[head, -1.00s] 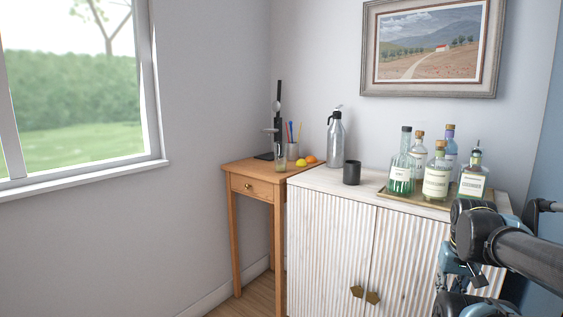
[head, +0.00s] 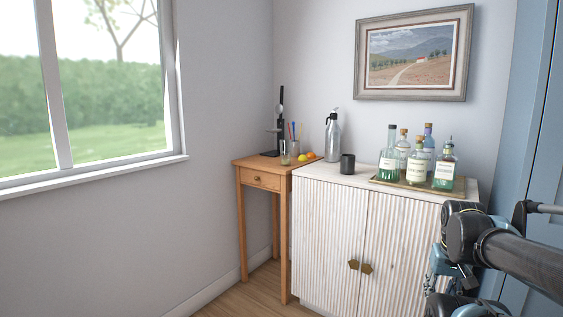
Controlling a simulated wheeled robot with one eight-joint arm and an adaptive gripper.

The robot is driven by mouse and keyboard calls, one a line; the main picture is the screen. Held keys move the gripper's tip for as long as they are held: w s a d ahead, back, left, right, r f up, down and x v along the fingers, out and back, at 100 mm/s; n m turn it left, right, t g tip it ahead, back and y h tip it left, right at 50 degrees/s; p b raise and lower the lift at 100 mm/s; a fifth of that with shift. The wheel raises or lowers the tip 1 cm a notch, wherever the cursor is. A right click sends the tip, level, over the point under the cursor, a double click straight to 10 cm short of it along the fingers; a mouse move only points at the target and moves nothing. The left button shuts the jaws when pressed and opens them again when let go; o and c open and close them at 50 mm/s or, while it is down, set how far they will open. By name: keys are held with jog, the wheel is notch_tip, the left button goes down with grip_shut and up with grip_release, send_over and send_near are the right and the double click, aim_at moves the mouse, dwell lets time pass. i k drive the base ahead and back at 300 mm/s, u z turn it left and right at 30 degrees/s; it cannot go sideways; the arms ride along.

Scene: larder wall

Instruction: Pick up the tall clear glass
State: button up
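A clear glass (head: 285,153) stands upright near the front of the small wooden side table (head: 262,163). A black upright device (head: 279,125) is close behind it, and a cup of pens (head: 293,146) is just to its right. The glass is small and faint from here. My arm shows at the lower right, in front of the white cabinet, well apart from the glass. My gripper (head: 450,275) is partly in view there, seen from behind; its fingers cannot be made out clearly.
A lemon and an orange (head: 309,155) lie on the side table. The white ribbed cabinet (head: 330,230) beside it holds a silver siphon (head: 333,138), a black cup (head: 347,164) and a tray (head: 401,185) of several bottles. Floor shows at the lower left of the cabinet.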

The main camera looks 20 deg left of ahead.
aim_at(286, 144)
jog(key=k, duration=0.55)
jog(key=u, duration=0.55)
jog(key=i, duration=1.5)
jog(key=z, duration=0.35)
